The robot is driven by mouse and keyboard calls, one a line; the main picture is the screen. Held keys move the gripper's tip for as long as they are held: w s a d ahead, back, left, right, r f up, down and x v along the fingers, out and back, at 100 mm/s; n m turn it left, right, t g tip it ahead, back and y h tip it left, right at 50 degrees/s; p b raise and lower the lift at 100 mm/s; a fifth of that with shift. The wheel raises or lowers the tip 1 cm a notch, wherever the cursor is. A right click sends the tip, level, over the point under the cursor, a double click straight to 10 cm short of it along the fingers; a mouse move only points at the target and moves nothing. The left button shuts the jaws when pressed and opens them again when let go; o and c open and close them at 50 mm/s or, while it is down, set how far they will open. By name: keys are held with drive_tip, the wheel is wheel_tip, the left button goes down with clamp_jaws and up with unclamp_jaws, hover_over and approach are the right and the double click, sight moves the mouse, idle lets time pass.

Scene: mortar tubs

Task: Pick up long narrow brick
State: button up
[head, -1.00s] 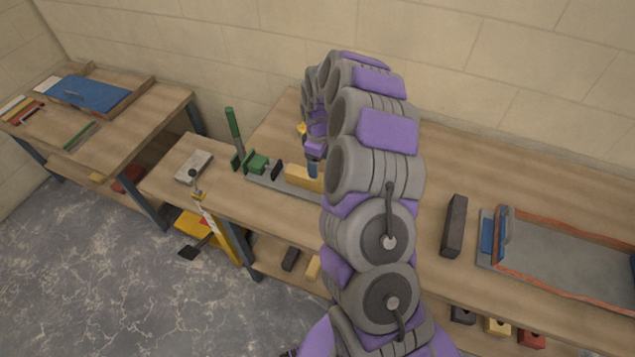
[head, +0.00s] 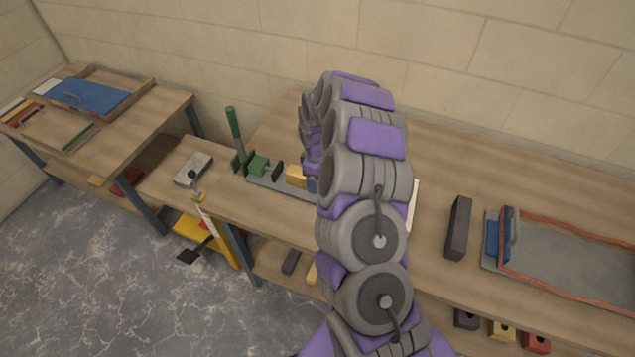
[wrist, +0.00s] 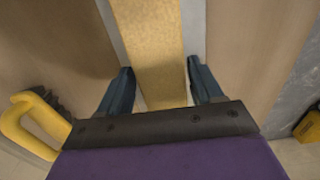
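The yellow brick (wrist: 148,45), long and narrow, runs up the middle of the wrist view. In the head view a part of it (head: 296,175) shows beside my arm, lying on a grey metal base on the bench. My gripper (wrist: 152,85) has its two dark blue fingers apart, one on each side of the brick, with visible gaps between fingers and brick. In the head view my arm hides most of the gripper and the right part of the brick.
The grey base carries a green clamp (head: 258,165) with a green lever (head: 233,130). A dark block (head: 458,228) and a grey tray (head: 575,260) with an orange-brown rim lie to the right. A grey plate (head: 193,169) lies left.

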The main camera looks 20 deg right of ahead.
drive_tip(key=shift+a, duration=0.5)
drive_tip(key=shift+c, duration=2.2)
drive_tip(key=shift+d, duration=0.4)
drive_tip(key=c, duration=0.5)
drive_tip(key=shift+a, duration=0.1)
clamp_jaws()
drive_tip(key=shift+r, duration=0.1)
